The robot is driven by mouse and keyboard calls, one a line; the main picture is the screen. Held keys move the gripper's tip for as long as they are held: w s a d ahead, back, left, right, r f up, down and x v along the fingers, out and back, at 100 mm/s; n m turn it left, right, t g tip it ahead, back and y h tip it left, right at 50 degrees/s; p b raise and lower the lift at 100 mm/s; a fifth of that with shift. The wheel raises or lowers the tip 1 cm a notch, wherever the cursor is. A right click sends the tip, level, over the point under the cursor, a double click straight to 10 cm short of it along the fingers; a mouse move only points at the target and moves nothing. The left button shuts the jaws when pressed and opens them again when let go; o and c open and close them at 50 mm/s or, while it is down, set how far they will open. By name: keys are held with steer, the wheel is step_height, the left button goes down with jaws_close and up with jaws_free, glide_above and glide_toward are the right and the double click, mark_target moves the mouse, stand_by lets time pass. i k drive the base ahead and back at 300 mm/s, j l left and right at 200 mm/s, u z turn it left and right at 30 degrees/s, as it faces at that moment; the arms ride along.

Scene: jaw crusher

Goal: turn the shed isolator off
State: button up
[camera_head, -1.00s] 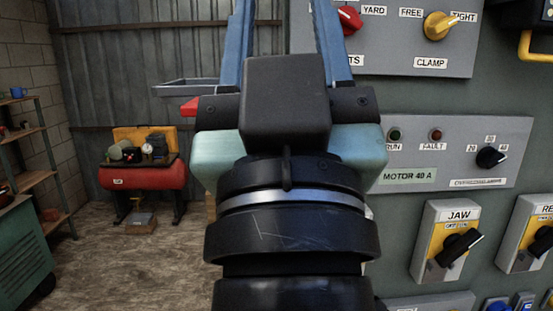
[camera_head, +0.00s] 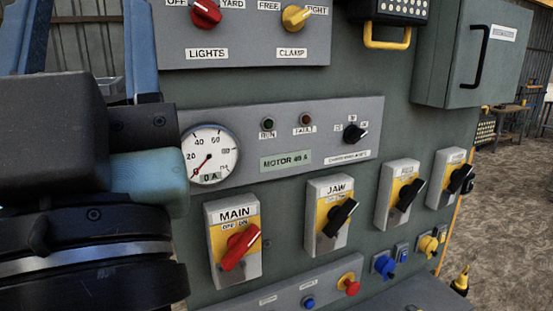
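Several isolators with grey boxes and yellow plates are on the green panel. The nearest, labelled MAIN (camera_head: 233,246), has a red handle. To its right is one labelled JAW (camera_head: 330,215) with a black handle. Two more black-handled isolators, a third (camera_head: 399,194) and a fourth (camera_head: 450,178), stand further right. Their labels are too small to read, so I cannot tell which is the shed isolator. All the handles slant up to the right. My gripper (camera_head: 82,30) is at the left edge, its blue fingers apart, tips cut off by the top, away from the isolators.
A grey panel above holds the LIGHTS knob (camera_head: 206,13) and CLAMP knob (camera_head: 297,17). A gauge (camera_head: 209,155) sits on the motor panel. A green cabinet (camera_head: 470,60) juts out at upper right. Below are a red button (camera_head: 350,286) and blue plug (camera_head: 384,266). Open floor lies right.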

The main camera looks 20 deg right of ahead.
mark_target(457, 177)
steer(key=l, duration=0.45)
steer(key=i+l+z, duration=0.15)
steer(key=l, duration=0.8)
steer(key=i+l+z, duration=0.1)
steer(key=l, duration=0.35)
steer(key=i+l, duration=0.15)
steer(key=l, duration=0.3)
steer(key=i+l+z, duration=0.15)
steer(key=l, duration=0.3)
steer(key=i+l, duration=0.1)
steer(key=l, duration=0.35)
steer(key=i+l, duration=0.15)
steer(key=i+l+z, duration=0.1)
steer(key=l, duration=0.25)
